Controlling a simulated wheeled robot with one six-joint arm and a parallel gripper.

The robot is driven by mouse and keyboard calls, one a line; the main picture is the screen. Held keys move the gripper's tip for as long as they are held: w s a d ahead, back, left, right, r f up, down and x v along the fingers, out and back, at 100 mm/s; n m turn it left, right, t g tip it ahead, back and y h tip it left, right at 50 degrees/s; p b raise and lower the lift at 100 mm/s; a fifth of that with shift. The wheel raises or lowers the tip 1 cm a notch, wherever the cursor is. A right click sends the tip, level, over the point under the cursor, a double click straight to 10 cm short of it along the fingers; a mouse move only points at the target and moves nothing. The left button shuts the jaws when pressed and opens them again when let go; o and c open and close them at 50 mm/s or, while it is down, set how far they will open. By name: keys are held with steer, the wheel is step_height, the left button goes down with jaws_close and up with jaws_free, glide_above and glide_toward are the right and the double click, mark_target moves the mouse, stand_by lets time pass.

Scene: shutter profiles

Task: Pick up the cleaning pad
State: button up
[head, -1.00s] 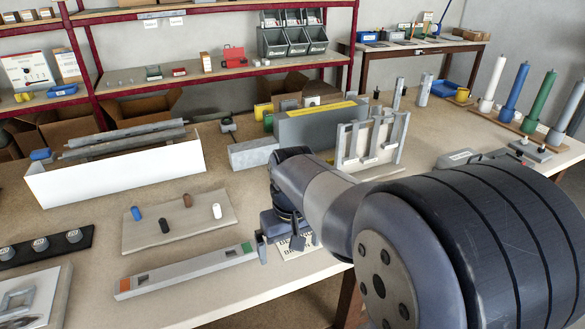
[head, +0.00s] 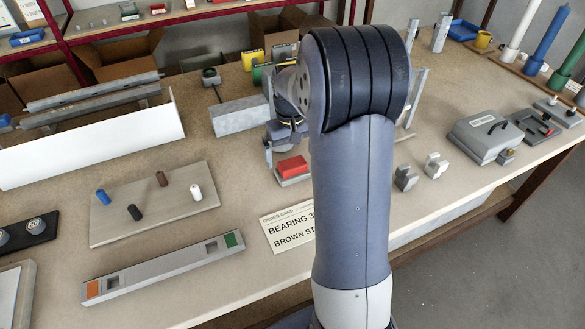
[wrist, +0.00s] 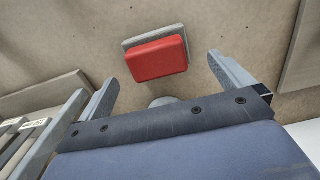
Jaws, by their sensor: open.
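A red block on a thin grey plate, which looks like the cleaning pad (head: 292,167), lies on the bench just left of my arm. In the wrist view the red pad (wrist: 157,60) lies flat beyond my fingers, toward the top centre. My gripper (wrist: 163,75) is open and empty, its two fingers spread wide. The pad lies between the lines of the fingers but ahead of their tips, with no contact visible. In the head view my gripper (head: 283,150) is just behind the pad and partly hidden by my arm.
An order card (head: 288,226) lies in front of the pad, partly behind my arm. A long grey profile (head: 165,267) and a mat (head: 180,221) with several small cylinders lie to the left. A grey block (head: 238,117) stands behind. Small grey blocks (head: 435,165) are to the right.

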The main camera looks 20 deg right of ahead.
mark_target(292, 163)
step_height(292, 163, down, 5)
steer(key=shift+s+d+f+p, duration=0.1)
steer(key=shift+d+f+p, duration=0.05)
steer(key=shift+p, duration=0.2)
steer(key=c, duration=0.9)
step_height(292, 163, up, 10)
steer(key=shift+r, duration=0.1)
